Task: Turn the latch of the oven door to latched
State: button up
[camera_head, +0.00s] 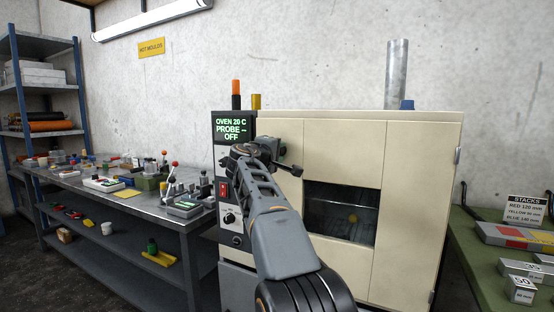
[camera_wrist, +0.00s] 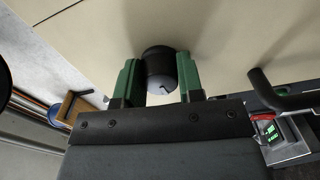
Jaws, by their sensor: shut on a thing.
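The cream oven (camera_head: 420,200) stands against the wall, its door (camera_head: 330,150) flush with the front and a dark window (camera_head: 340,213) low in it. My gripper (camera_head: 270,148) is at the upper left of the door, beside the control panel. In the wrist view, the green fingers of my gripper (camera_wrist: 158,62) are closed on both sides of a black round knob, the latch (camera_wrist: 160,76), against the cream surface. My arm hides most of the latch in the head view, so its turn angle cannot be told. A black bar handle (camera_wrist: 280,95) shows right of the fingers.
The control panel (camera_head: 235,130) reads "OVEN 20 C, PROBE --, OFF". A cluttered metal bench (camera_head: 100,190) stands at left, with a shelf rack behind. A green table (camera_head: 480,260) with blocks stands at right. A metal pipe (camera_head: 397,75) rises behind the oven.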

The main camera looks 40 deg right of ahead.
jog(key=shift+f+m+b, duration=0.1)
jog(key=shift+m+b, duration=0.2)
jog(key=shift+m, duration=0.3)
jog(key=o, duration=0.9)
jog(key=b+v, duration=0.1)
jog(key=v, duration=1.3)
jog(key=shift+d+b, duration=0.1)
jog(key=shift+b, duration=0.3)
